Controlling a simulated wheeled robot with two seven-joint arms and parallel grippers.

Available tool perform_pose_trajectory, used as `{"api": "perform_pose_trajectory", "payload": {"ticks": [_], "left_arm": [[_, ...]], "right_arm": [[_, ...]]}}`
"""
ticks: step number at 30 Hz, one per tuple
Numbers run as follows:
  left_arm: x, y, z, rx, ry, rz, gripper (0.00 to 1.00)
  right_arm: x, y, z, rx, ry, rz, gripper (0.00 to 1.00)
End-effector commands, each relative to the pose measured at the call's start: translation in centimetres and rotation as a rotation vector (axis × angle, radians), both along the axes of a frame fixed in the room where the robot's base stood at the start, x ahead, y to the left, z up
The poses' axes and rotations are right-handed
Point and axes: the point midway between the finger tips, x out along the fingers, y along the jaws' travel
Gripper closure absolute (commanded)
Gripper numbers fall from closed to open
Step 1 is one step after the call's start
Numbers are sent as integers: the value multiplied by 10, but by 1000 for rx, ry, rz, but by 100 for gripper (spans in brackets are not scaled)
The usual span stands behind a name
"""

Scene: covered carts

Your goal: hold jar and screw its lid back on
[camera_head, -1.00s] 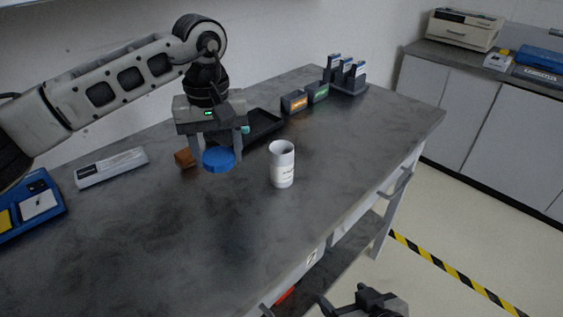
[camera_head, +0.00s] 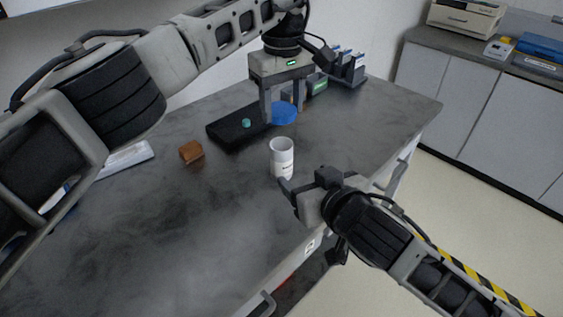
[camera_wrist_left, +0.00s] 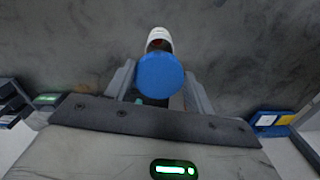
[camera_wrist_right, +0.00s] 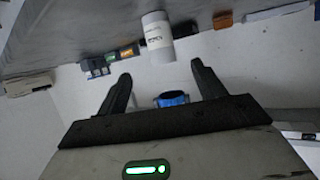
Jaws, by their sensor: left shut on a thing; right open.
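The white jar (camera_head: 281,158) stands upright and without its lid on the grey cart top; it also shows in the left wrist view (camera_wrist_left: 158,37) and the right wrist view (camera_wrist_right: 157,37). My left gripper (camera_head: 284,112) is shut on the round blue lid (camera_head: 285,113), held above the cart top behind the jar. The lid fills the space between the fingers in the left wrist view (camera_wrist_left: 160,80). My right gripper (camera_head: 288,197) is open and empty at the front edge, close to the jar's near side. Its fingers (camera_wrist_right: 160,85) point toward the jar.
A black tray (camera_head: 226,134) with a small teal item lies left of the lid. A brown block (camera_head: 190,151) sits further left. Small bins and a dark rack (camera_head: 350,68) stand at the back right.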

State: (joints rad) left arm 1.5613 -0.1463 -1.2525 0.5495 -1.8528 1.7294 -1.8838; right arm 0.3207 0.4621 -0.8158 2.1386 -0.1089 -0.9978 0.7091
Motion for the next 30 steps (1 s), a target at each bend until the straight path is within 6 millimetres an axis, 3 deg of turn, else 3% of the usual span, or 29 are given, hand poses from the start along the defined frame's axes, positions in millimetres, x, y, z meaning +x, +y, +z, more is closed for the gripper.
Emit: {"api": "perform_pose_trajectory", "payload": {"ticks": [14, 30], "left_arm": [[0, 0, 0, 0, 0, 1, 68], [0, 0, 0, 0, 0, 1, 68]], "right_arm": [[6, 3, -1, 1, -4, 1, 31], [84, 35, -36, -1, -5, 2, 31]]}}
